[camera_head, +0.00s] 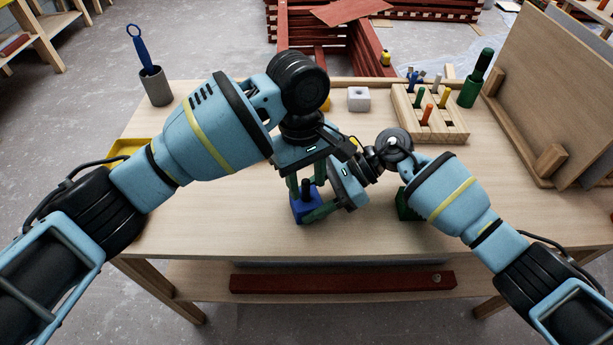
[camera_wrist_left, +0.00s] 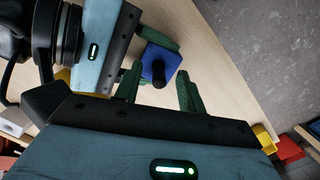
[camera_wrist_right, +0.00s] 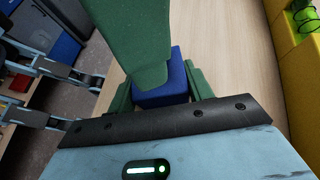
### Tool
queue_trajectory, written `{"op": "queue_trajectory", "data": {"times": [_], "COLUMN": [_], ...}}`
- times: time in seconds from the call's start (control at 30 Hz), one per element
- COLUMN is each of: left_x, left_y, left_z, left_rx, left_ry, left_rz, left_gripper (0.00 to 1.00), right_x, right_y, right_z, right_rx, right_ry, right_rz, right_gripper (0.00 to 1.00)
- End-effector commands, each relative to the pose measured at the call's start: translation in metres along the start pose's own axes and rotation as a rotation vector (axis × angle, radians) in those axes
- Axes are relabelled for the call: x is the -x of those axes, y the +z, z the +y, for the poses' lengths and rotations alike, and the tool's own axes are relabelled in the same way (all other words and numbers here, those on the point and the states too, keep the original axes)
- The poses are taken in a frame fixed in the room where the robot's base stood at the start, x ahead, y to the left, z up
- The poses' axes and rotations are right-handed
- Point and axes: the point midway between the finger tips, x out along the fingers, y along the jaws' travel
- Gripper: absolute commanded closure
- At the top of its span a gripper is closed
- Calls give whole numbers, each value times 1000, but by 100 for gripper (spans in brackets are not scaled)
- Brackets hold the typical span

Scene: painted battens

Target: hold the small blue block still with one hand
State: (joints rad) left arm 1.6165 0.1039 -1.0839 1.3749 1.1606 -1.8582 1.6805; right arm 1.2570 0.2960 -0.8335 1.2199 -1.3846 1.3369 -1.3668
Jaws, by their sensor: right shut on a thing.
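The small blue block (camera_head: 304,212) sits on the table near the front, with a dark upright peg (camera_head: 306,187) on top. My right gripper (camera_head: 319,206) comes in from the right and is shut on the blue block, with a green finger on either side. In the right wrist view the block (camera_wrist_right: 163,92) lies between those fingers. My left gripper (camera_head: 306,180) points down over the block from above. In the left wrist view its fingers (camera_wrist_left: 159,86) are apart, with the peg (camera_wrist_left: 158,74) showing between them and gaps on both sides.
A green block (camera_head: 406,207) is partly hidden by my right arm. Behind stand a wooden peg rack (camera_head: 440,128), a white block (camera_head: 358,99) and a grey cup (camera_head: 155,88) with a blue tool. A yellow tray (camera_head: 122,148) is at left. A board (camera_head: 550,95) leans at right.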

Motion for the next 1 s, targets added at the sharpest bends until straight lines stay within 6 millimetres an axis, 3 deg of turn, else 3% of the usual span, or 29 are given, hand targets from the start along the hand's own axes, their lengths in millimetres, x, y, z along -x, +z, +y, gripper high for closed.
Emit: {"op": "queue_trajectory", "data": {"times": [0.37, 0.8, 1.0], "left_x": [6, 89, 113], "left_y": [0, -1, 0], "left_z": [0, 0, 0], "left_rx": [0, 1, 1], "left_ry": [-1, 1, 0], "left_rz": [-1, 4, 3], "left_gripper": [60, 60, 60], "right_x": [-1, 0, 0], "right_y": [1, 0, 0], "right_z": [0, 0, 0], "right_rx": [4, 2, 2], "right_ry": [3, 2, 1], "right_rz": [1, 1, 1], "right_gripper": [62, 62, 62]}}
